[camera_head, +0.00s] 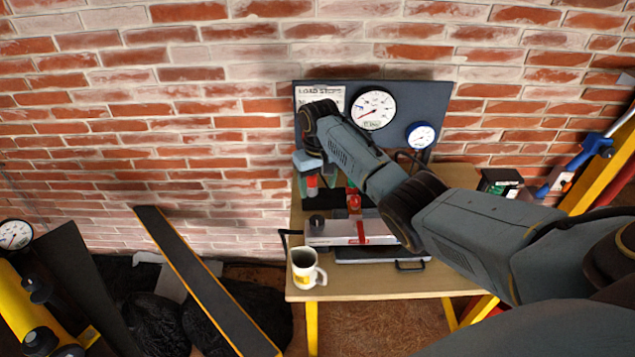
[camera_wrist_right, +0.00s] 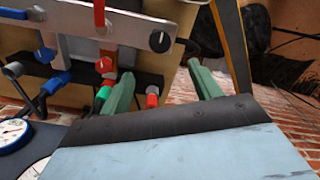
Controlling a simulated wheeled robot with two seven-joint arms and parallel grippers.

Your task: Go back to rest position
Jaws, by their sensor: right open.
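My right arm reaches in from the right in the head view, over the table (camera_head: 440,284). Its gripper (camera_head: 317,181) points down at the back left of the table, in front of the gauge board (camera_head: 335,115). In the right wrist view the two green fingers of this gripper (camera_wrist_right: 163,90) are well apart. A small red-topped part (camera_wrist_right: 152,96) shows between them, beyond the gripper; I see no contact with it. My left gripper is not in view.
A grey panel (camera_head: 376,229) with a red handle sits on the table, with a mug (camera_head: 305,268) at the front left corner. A dial (camera_head: 374,109) and blue gauge (camera_head: 421,135) are on the board. A dark plank (camera_head: 205,282) leans at left.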

